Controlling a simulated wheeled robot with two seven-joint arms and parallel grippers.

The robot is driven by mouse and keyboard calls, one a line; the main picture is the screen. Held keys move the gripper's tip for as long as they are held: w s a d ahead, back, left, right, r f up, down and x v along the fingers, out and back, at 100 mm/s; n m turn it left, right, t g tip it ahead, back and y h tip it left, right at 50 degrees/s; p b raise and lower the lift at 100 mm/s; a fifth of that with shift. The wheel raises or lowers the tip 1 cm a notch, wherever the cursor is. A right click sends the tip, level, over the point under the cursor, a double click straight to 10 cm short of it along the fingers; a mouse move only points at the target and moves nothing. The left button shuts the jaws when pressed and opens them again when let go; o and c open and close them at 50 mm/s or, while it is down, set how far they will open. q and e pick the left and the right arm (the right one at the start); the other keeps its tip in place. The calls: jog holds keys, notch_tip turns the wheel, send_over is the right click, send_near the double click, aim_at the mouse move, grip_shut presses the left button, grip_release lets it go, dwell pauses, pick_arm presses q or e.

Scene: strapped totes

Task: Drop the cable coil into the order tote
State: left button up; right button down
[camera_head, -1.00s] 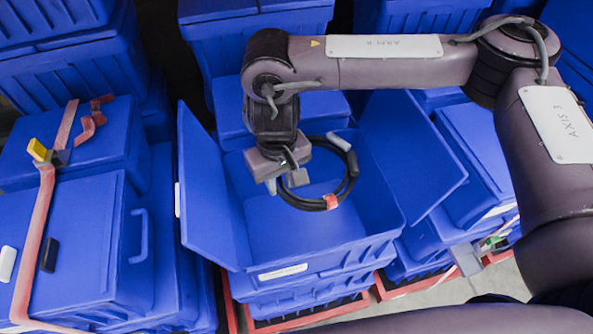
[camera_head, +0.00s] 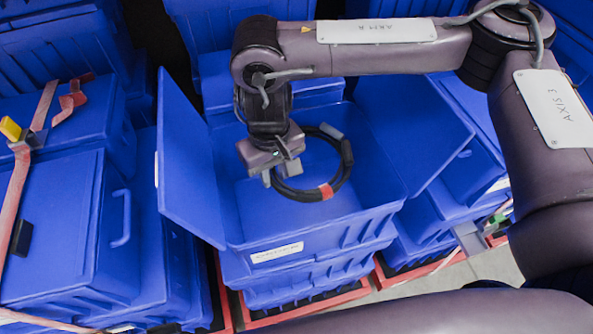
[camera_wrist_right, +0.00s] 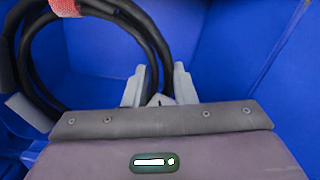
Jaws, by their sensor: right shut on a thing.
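The cable coil (camera_head: 343,172) is a black ring with a red band and a grey sleeve. My right gripper (camera_head: 281,174) is shut on its left side and holds it over the open order tote (camera_head: 290,232). In the right wrist view the coil (camera_wrist_right: 152,45) passes between the fingers of the right gripper (camera_wrist_right: 158,90), with the red band at the top left. The tote is blue, with flaps open to both sides and a white label on its front. I cannot tell how far the coil is above the tote floor. My left gripper is not in view.
A closed, strapped blue tote (camera_head: 60,220) stands at left, with a red strap and a yellow-tipped buckle (camera_head: 11,129). More blue totes are stacked behind and at right. The order tote's upright left flap (camera_head: 188,160) stands close to my right gripper.

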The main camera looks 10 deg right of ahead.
jog(key=c, duration=1.1)
grip_release()
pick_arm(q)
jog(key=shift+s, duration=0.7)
pick_arm(e)
notch_tip(320, 180, up, 8)
jog(key=shift+f+b, duration=0.1)
jog(key=shift+b, duration=0.2)
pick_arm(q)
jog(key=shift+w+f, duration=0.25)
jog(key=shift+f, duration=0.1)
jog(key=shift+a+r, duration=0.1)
